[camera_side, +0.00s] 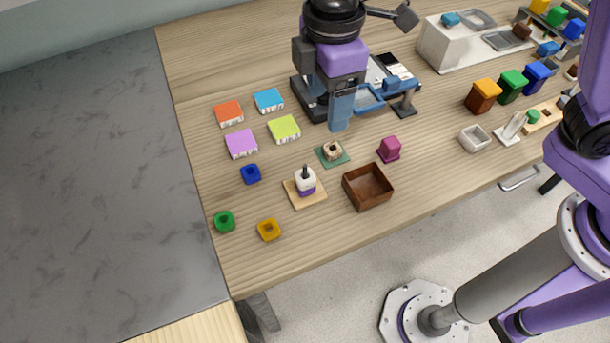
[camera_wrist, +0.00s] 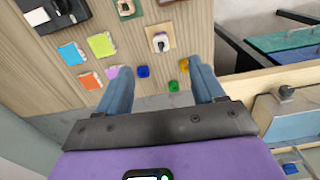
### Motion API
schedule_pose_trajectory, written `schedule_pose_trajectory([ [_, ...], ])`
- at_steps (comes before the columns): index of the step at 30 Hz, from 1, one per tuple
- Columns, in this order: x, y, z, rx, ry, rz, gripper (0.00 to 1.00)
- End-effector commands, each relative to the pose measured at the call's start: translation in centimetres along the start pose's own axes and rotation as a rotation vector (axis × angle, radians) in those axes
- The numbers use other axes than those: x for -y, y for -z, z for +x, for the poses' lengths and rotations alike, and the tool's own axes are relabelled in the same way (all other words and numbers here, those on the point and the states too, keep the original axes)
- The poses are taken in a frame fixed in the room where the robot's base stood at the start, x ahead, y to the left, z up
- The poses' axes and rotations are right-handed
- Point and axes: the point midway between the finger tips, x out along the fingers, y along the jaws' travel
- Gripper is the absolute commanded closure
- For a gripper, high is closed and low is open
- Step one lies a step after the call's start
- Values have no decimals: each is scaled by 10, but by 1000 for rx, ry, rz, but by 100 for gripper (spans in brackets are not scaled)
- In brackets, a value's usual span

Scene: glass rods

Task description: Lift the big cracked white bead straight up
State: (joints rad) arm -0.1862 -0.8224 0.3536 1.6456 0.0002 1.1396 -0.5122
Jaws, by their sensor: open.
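No bead is plain at this size. A small pale, ring-like thing with a dark middle (camera_side: 333,151) sits on a green tile; it also shows at the top of the wrist view (camera_wrist: 127,7). A white rounded piece (camera_side: 305,182) with a dark stem and purple base stands on a wooden tile; it shows in the wrist view too (camera_wrist: 161,42). I cannot tell whether either is the cracked bead. My gripper (camera_side: 340,124) points down, behind the green tile in the side view. In the wrist view its blue fingers (camera_wrist: 159,66) are wide apart with nothing held between them.
A brown open box (camera_side: 367,187) and magenta block (camera_side: 389,149) stand near the tiles. Small blue (camera_side: 251,174), green (camera_side: 224,221) and yellow (camera_side: 268,229) pots lie to the left. Coloured cards lie behind. A black device (camera_side: 303,100) stands close to my gripper.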

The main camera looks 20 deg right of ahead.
Motion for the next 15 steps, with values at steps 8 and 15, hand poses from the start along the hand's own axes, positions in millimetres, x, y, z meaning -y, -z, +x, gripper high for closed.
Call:
schedule_pose_trajectory([
  [8, -10, 33, 6, 4, 2, -50, 32],
  [15, -9, 33, 40, 8, 5, -51, 32],
])
